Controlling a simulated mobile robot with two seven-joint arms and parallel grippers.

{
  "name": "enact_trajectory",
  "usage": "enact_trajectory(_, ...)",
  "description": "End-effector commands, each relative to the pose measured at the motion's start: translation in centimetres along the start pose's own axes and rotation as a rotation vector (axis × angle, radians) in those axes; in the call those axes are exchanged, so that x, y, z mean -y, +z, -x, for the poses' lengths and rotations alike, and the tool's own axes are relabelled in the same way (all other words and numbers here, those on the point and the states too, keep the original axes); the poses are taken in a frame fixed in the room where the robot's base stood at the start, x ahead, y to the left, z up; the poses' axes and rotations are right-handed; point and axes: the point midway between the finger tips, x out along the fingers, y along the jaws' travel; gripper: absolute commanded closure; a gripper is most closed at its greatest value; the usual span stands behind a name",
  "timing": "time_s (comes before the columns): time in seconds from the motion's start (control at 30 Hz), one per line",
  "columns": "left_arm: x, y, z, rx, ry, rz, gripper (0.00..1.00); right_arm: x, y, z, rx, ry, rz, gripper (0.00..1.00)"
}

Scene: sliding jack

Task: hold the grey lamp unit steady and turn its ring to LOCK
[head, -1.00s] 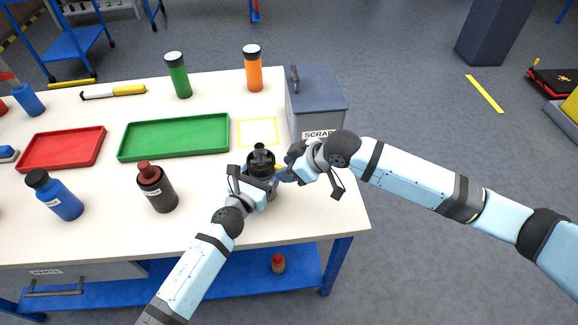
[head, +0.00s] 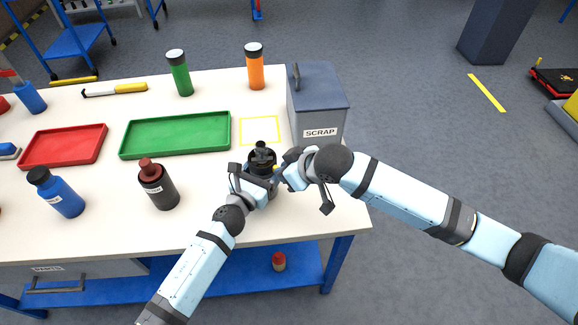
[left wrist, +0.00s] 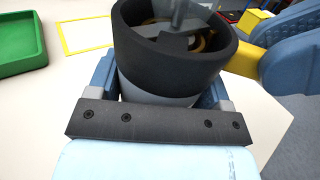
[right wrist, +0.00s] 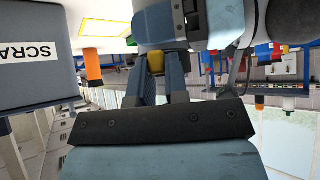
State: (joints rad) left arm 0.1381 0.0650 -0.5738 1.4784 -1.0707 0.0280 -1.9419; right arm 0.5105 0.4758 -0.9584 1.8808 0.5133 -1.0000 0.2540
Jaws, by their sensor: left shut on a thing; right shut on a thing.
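The grey lamp unit (left wrist: 150,85) stands upright near the table's right front, with a wide black ring (left wrist: 170,48) on top. In the head view the ring (head: 262,158) shows above my left gripper (head: 261,179). That gripper is shut on the grey body, blue fingers on both sides of it. A yellow tab (left wrist: 244,60) sticks out from the ring's right side. My right gripper (head: 281,172) is shut on this tab; the right wrist view shows yellow (right wrist: 156,62) between its fingers. No LOCK mark is readable.
A grey SCRAP bin (head: 319,105) stands close behind my right gripper. A yellow square outline (head: 259,131) and a green tray (head: 175,136) lie behind and left. A dark bottle (head: 158,185) stands left of my left gripper. The table front right is clear.

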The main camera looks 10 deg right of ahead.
Motion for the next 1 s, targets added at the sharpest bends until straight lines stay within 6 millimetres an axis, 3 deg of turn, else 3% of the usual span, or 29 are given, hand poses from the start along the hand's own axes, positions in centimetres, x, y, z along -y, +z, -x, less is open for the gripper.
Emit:
enact_trajectory(0.33, 0.1, 0.0, 0.0, 0.000, -0.001, -0.001, 0.59, 1.8, -0.1, -0.2, 0.000, 0.139, -0.145, 1.00)
enact_trajectory(1.0, 0.1, 0.0, 0.0, 0.001, -0.001, 0.001, 0.59, 2.1, -0.2, -0.2, 0.000, 0.196, -0.199, 1.00)
